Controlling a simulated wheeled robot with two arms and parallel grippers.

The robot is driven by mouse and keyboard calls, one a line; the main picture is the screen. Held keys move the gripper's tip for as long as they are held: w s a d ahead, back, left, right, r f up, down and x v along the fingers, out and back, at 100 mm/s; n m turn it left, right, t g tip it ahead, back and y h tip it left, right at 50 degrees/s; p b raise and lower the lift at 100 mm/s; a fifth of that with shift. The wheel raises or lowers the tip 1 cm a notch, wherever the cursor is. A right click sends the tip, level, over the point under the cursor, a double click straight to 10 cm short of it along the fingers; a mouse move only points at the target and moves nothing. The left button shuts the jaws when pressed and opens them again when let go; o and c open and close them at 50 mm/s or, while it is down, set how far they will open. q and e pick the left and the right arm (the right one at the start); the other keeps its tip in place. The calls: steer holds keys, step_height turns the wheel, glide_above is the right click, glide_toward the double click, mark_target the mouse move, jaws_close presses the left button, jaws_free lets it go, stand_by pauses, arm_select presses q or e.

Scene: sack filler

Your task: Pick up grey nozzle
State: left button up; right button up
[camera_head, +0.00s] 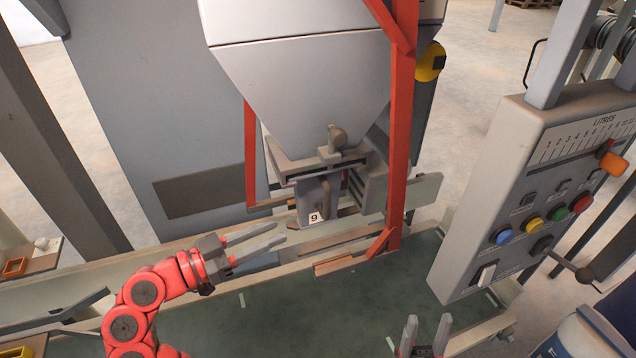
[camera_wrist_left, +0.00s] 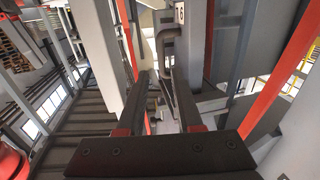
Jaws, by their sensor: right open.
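The grey nozzle (camera_head: 312,198), with a white label reading 9, hangs under the large hopper. My left gripper (camera_head: 281,233) is just to the left of the nozzle and a little lower in the picture, fingers pointing at it, open and empty. In the left wrist view the gap between the dark fingers (camera_wrist_left: 163,95) is empty. A grey upright part with a pale label (camera_wrist_left: 188,45) is beyond them, but I cannot tell for certain that it is the nozzle. My right gripper (camera_head: 426,335) is open and empty at the bottom edge.
The hopper (camera_head: 300,90) stands between red frame posts (camera_head: 401,130). A control panel (camera_head: 540,190) with coloured buttons and a litre scale is at the right. The green surface (camera_head: 330,295) below is mostly clear.

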mark_target(324, 209)
arm_select(q)
steer(key=p+x, duration=0.5)
steer(key=x, duration=0.5)
steer(key=shift+w+d+r, duration=0.1)
steer(key=shift+d+r, duration=0.1)
steer(key=shift+w+d+f, duration=0.1)
steer(key=shift+w+d, duration=0.1)
steer(key=p+x, duration=0.4)
steer(key=x, duration=0.1)
steer(key=shift+w, duration=0.2)
steer(key=shift+c, duration=0.2)
jaws_close()
